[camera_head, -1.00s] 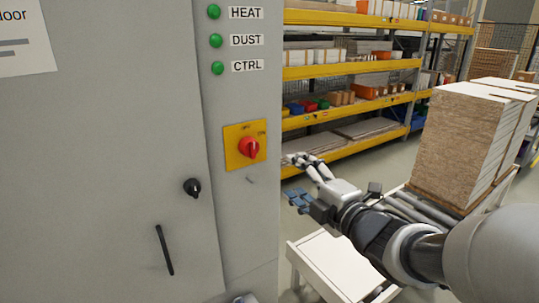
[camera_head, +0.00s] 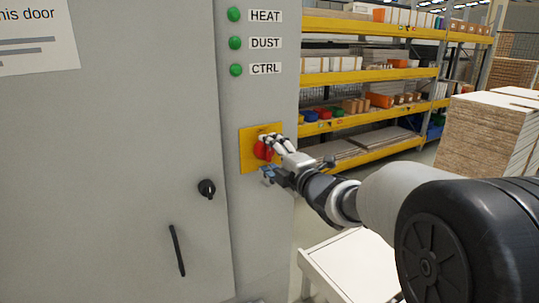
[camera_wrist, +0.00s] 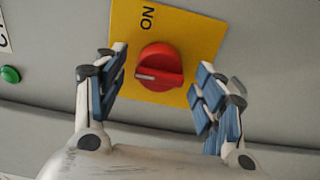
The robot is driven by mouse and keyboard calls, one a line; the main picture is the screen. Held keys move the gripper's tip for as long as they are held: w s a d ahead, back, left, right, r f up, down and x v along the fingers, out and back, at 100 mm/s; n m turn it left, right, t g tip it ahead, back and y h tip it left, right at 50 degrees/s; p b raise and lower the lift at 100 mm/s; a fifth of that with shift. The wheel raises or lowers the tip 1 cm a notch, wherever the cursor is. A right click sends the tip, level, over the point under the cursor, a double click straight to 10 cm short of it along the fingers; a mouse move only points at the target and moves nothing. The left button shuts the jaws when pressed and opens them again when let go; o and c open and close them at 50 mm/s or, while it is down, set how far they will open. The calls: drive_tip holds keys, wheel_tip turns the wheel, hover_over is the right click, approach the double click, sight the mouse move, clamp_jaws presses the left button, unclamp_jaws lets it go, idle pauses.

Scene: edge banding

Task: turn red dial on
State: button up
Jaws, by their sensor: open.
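The red dial (camera_wrist: 160,68) sits on a yellow plate (camera_wrist: 198,35) marked ON, on the grey cabinet. In the wrist view its white-marked grip bar lies nearly level in the picture. My gripper (camera_wrist: 158,88) is open, with one blue-padded finger on each side of the dial and a visible gap to it in the picture. In the head view my gripper (camera_head: 268,157) is at the yellow plate (camera_head: 247,152) and partly covers the red dial (camera_head: 261,150). Whether a finger touches the dial cannot be told.
Green lamps HEAT (camera_head: 234,14), DUST (camera_head: 235,43) and CTRL (camera_head: 236,70) are above the dial. A black knob (camera_head: 206,188) and a black door handle (camera_head: 178,250) are at left. Yellow shelving (camera_head: 370,75), stacked boards (camera_head: 490,130) and a white table (camera_head: 350,262) stand to the right.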

drive_tip(key=shift+x, duration=0.8)
drive_tip(key=shift+c, duration=0.3)
drive_tip(key=c, duration=1)
